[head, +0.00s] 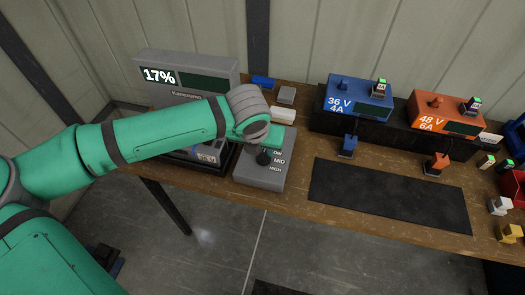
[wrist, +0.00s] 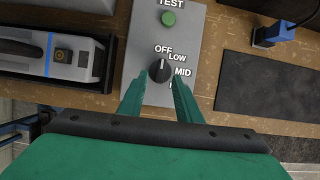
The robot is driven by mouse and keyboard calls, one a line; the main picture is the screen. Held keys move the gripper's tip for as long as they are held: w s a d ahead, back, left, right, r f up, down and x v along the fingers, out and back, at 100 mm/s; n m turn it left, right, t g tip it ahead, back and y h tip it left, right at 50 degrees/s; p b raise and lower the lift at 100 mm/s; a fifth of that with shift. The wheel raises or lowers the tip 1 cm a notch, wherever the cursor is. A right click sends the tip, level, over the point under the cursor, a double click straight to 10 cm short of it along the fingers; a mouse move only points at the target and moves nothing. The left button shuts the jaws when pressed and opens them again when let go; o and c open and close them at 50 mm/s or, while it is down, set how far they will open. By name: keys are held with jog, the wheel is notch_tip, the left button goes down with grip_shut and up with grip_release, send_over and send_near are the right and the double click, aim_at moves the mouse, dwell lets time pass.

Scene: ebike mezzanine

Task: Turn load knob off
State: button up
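The load knob (wrist: 159,71) is a black round knob on a grey control box (wrist: 186,22). Its white pointer line points up, toward the OFF label, in the wrist view. LOW and MID are printed to its right; the label below MID is partly covered by a finger. In the head view the dark knob (head: 263,159) shows just below my gripper (head: 266,143). In the wrist view my gripper (wrist: 160,78) is open, with one green finger on each side of the knob's lower half. Whether the fingers touch it is unclear.
A green TEST button (wrist: 168,18) sits above the knob. A grey device showing 17% (head: 185,78) stands behind my arm. Blue (head: 357,103) and orange (head: 444,115) chargers stand at the right. A dark mat (head: 390,195) lies right of the box.

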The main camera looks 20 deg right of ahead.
jog(key=v, duration=0.6)
jog(key=shift+s, duration=0.1)
dwell(0.3)
